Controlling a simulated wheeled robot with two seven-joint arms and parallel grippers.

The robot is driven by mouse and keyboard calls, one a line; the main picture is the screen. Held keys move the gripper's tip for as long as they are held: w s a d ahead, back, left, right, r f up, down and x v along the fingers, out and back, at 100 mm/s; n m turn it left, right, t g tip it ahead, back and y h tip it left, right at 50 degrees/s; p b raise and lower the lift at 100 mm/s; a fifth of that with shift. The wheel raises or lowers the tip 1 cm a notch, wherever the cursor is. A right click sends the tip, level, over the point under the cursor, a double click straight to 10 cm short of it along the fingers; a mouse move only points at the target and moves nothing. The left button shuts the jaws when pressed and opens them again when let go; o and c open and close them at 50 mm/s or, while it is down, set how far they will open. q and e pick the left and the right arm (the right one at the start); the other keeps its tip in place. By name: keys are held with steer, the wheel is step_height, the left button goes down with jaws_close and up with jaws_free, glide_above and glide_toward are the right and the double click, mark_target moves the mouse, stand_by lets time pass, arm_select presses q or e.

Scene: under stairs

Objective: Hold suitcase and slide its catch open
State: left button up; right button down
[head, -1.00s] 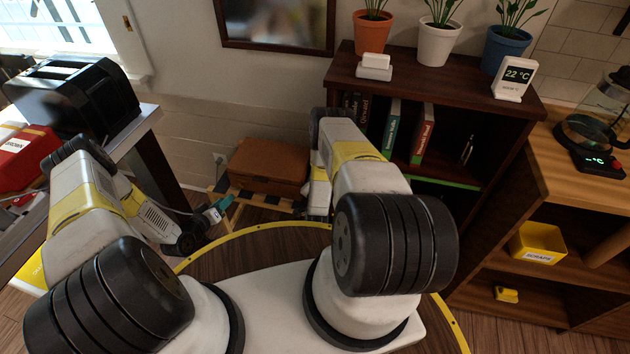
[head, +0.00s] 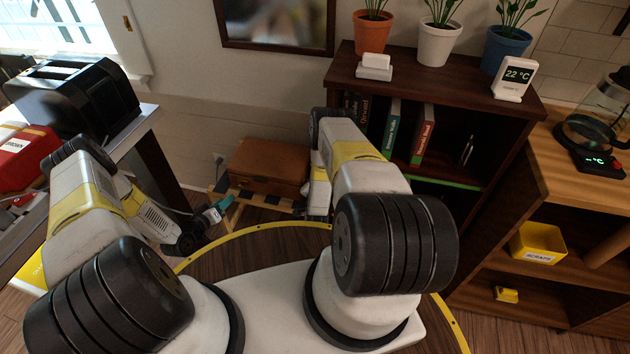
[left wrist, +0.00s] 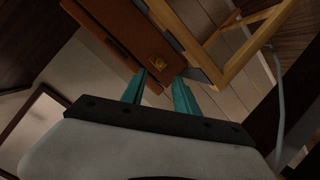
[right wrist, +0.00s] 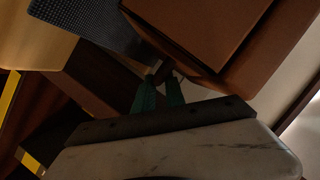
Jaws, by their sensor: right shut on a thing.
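The brown suitcase (head: 268,165) lies on a low wooden rack by the wall. Its brass catch (left wrist: 158,63) shows on its side in the left wrist view. My left gripper (head: 212,213) is to the left of the suitcase in the head view. In the left wrist view its teal fingers (left wrist: 160,82) are apart and empty, with the catch just beyond and between the tips. My right gripper (right wrist: 160,84) is shut on a small dark part at the suitcase's edge (right wrist: 195,55), probably its handle. The right arm hides this gripper in the head view.
The rack (head: 222,192) has a light wooden frame and dark bands. A dark bookshelf (head: 440,82) stands right of the suitcase. A table with a black toaster (head: 75,97) is at the left. A wooden shelf unit (head: 570,165) is at the far right.

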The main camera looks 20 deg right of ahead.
arm_select(q)
steer(key=shift+c, duration=0.5)
stand_by(0.3)
jaws_close()
stand_by(1.0)
steer(key=w+d+f+g+y, duration=0.3)
steer(key=w+g, duration=0.3)
steer(key=w, duration=0.1)
steer(key=w+r+g+y, duration=0.3)
steer(key=w+r+y, duration=0.15)
steer(key=r, duration=0.45)
steer(key=shift+s+d+f, duration=0.1)
steer(key=shift+s+f, duration=0.05)
steer(key=shift+f, duration=1.3)
steer(key=shift+s+d+f, duration=0.1)
steer(key=shift+d+f, duration=0.05)
steer(key=shift+f, duration=1.35)
steer(key=shift+s+d+f, duration=0.1)
steer(key=shift+s+f, duration=0.05)
steer(key=shift+f, duration=1.3)
